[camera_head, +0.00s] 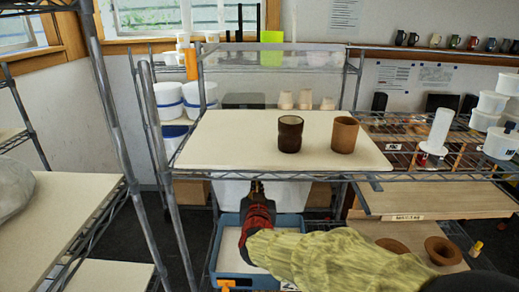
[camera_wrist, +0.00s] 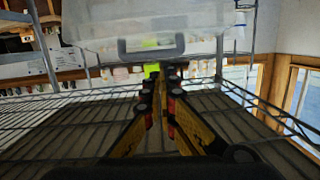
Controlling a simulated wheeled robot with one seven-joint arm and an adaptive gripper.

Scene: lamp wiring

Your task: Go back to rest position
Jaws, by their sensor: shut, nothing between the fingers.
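My gripper (camera_head: 257,186) is shut and empty in the head view. It sits just below the front edge of the pale shelf board (camera_head: 230,140), above a blue bin (camera_head: 228,262). My arm, in a yellow-green sleeve, reaches in from the lower right. In the wrist view my gripper (camera_wrist: 163,75) shows its two fingers meeting at the tips, with nothing between them. A clear plastic box with a grey handle (camera_wrist: 150,44) is beyond the fingertips in that view.
A dark cup (camera_head: 290,134) and a brown cup (camera_head: 343,135) stand on the shelf board above. Metal rack posts (camera_head: 112,110) rise at the left. Two brown pots (camera_head: 443,250) are at the lower right. A wire shelf (camera_wrist: 60,105) spans the wrist view.

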